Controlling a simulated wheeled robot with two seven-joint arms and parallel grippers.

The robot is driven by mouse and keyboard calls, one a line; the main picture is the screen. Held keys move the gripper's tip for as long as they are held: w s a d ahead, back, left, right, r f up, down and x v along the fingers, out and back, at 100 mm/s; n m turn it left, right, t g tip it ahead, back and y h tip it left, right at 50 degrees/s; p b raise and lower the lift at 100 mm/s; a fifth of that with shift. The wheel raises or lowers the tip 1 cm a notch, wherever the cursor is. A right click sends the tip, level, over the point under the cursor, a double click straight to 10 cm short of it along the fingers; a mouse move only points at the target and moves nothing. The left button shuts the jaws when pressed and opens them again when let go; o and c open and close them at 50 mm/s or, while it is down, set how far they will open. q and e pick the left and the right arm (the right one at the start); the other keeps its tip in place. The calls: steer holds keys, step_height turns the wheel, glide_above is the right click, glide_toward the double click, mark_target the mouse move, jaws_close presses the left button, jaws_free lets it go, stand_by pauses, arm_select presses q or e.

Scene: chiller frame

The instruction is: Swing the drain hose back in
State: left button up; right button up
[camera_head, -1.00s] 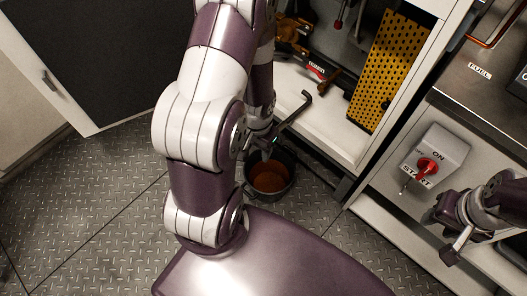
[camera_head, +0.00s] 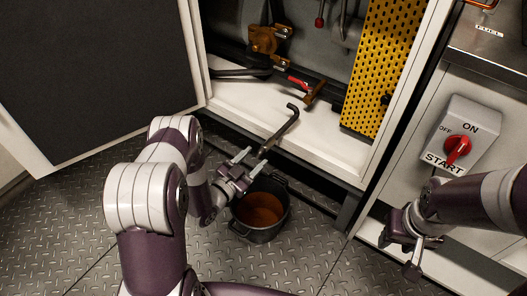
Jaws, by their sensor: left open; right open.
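The drain hose (camera_head: 281,129) looks like a dark bent tube. It reaches from a hooked end over the cabinet's white floor, past the front edge, toward a pot. My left gripper (camera_head: 247,163) is open at the hose's lower end, just above the pot. Its fingers are close to the hose; I cannot tell whether they touch it. The dark pot (camera_head: 246,232) stands on the floor with brown liquid (camera_head: 262,208) in it. My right gripper (camera_head: 411,257) is open and empty at the lower right, away from the hose.
The cabinet (camera_head: 325,145) stands open, its dark-faced door (camera_head: 90,70) swung left. Inside are a red-handled valve (camera_head: 299,84), a rusty fitting (camera_head: 264,40) and a yellow perforated panel (camera_head: 384,65). A red switch (camera_head: 457,150) is at the right. Tread-plate floor is clear around the pot.

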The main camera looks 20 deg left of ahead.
mark_target(262, 151)
arm_select(q)
steer(key=b+x, duration=0.1)
steer(key=x, duration=0.3)
steer(key=shift+w+d+f+b, duration=0.15)
steer(key=shift+w+b, duration=0.15)
steer(key=shift+w, duration=0.1)
steer(key=shift+w+d, duration=0.25)
steer(key=shift+w, duration=0.4)
jaws_close()
